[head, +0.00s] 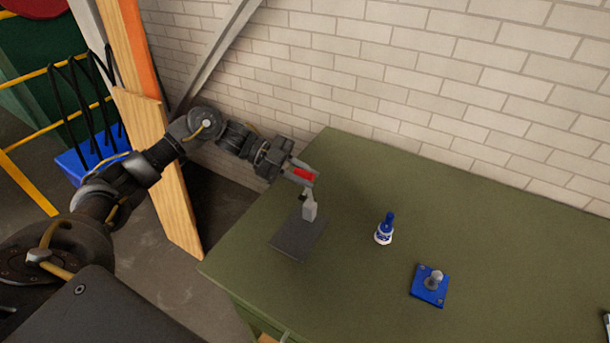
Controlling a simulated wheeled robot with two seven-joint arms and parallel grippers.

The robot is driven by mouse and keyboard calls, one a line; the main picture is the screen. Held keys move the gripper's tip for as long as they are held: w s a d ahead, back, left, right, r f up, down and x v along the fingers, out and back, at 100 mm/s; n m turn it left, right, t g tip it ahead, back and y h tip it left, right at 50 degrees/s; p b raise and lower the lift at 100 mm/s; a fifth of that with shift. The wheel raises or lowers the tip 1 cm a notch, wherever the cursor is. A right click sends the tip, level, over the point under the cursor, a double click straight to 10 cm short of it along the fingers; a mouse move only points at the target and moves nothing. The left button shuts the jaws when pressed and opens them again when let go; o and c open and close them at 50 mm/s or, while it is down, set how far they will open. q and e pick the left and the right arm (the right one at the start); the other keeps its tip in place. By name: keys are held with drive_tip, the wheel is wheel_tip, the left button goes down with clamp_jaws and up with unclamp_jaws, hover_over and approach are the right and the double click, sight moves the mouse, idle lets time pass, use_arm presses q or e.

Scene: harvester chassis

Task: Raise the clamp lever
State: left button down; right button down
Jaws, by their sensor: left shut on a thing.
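The clamp has a dark flat base plate (293,240) on the green table, near its left edge. A small grey block (309,211) stands up from the plate. The clamp lever has a red handle (304,174) above the block. My left gripper (299,172) is shut on the red handle, reaching in from the left. The fingers hide part of the handle and the lever's pivot is hard to make out. My right gripper is not in view.
A small white bottle with a blue cap (384,231) stands right of the clamp. A blue plate with a grey knob (431,284) lies further right. The green table (500,250) is otherwise mostly clear, with a brick wall (430,70) behind. Wooden boards (160,170) lean at the left.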

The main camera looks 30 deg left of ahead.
use_arm(q)
drive_tip(key=c, duration=1.3)
unclamp_jaws()
drive_tip(key=shift+a, duration=0.1)
drive_tip(key=shift+a, duration=0.25)
drive_tip(key=b+v, duration=0.4)
drive_tip(key=v, duration=0.6)
drive_tip(key=shift+a+r+b, duration=0.1)
drive_tip(key=shift+b, duration=0.25)
